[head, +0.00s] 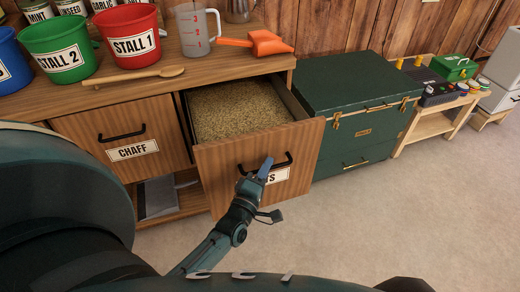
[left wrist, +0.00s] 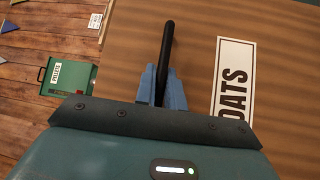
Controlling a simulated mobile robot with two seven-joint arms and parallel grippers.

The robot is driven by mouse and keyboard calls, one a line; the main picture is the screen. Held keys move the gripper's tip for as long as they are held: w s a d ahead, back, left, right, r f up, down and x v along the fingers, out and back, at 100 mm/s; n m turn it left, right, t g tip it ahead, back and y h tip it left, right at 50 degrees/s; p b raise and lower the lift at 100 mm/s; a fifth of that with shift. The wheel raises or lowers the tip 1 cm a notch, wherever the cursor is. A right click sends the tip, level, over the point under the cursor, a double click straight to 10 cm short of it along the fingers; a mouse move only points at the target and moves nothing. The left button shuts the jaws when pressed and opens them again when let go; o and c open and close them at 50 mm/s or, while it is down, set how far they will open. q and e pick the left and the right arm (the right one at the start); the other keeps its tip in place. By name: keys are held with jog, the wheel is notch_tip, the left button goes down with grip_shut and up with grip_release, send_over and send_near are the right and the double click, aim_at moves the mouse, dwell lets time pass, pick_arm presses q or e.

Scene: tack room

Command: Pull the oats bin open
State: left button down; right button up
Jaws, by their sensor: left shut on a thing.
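The oats bin (head: 222,158) is a wooden drawer pulled out from the cabinet, with oats (head: 238,108) showing inside. Its label (left wrist: 234,85) reads OATS in the left wrist view and is partly covered by my gripper in the head view. My left gripper (head: 266,170) is at the drawer front. In the left wrist view its blue fingers (left wrist: 162,88) are shut around the black handle (left wrist: 168,40). The handle also shows in the head view. My right gripper is not in view.
The chaff bin (head: 95,135) is shut on the left. A green trunk (head: 355,100) stands close on the right of the drawer. Buckets, a jug, an orange scoop (head: 262,42) and a wooden spoon (head: 135,75) are on the countertop. The floor (head: 400,210) in front is clear.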

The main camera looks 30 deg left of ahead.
pick_arm(q)
jog(key=shift+s+d, duration=0.85)
jog(key=shift+d, duration=0.2)
jog(key=c, duration=1.5)
grip_release()
jog(key=shift+r, duration=0.1)
